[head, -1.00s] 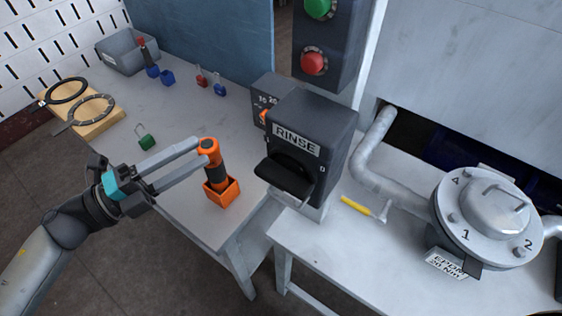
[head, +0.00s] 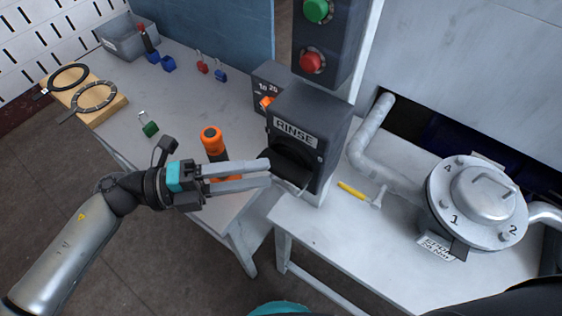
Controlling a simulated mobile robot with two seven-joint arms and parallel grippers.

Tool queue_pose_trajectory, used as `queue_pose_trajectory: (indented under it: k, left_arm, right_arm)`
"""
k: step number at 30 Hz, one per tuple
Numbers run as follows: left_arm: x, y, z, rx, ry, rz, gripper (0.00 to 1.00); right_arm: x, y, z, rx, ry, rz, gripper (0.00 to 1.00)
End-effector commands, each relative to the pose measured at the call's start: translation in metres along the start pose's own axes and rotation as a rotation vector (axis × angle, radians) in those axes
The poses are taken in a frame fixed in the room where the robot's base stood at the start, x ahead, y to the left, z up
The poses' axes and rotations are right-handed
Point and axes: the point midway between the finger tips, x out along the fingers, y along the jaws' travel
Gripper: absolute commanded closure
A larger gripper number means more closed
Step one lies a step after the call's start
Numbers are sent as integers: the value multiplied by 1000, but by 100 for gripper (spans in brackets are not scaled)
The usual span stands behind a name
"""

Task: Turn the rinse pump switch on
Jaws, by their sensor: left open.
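The rinse pump switch is a dark grey box (head: 333,140) labelled RINSE, standing at the corner of the right bench. A black rounded part (head: 292,166) with a pale grey edge below it sticks out of its front. My left gripper (head: 269,172) is open, with its two fingers pointing right. The fingertips are right at the left side of the black part and overlap its edge in the head view. I cannot tell whether they touch it. My right gripper is not in view.
An orange-topped tool (head: 212,138) stands behind my left fingers on the left bench. A yellow-handled tool (head: 352,190) lies right of the switch. A round flanged lid (head: 450,205) is at the right. Green and red buttons (head: 312,61) are above.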

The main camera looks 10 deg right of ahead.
Motion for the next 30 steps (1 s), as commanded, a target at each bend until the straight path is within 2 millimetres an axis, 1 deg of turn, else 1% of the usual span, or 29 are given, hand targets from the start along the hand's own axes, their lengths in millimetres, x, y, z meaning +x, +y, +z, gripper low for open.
queue_pose_trajectory:
  k: [1,3,6,9,13,20,23,30]
  left_arm:
    - [10,-2,0,-1,1,-4,49]
    - [22,-2,0,-1,0,-3,49]
    - [34,-1,0,0,-1,-2,49]
    - [42,0,0,-2,-1,0,49]
    - [47,0,0,-1,-2,1,49]
    - [47,1,0,-1,-2,1,49]
    - [47,1,0,-1,-1,1,59]
    - [47,1,0,-1,-1,1,86]
  right_arm:
    - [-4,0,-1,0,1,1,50]
    - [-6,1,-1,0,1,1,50]
    - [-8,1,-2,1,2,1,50]
    - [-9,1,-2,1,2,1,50]
    - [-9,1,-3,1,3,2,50]
    - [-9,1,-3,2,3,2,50]
    - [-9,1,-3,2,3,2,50]
    - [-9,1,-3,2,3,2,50]
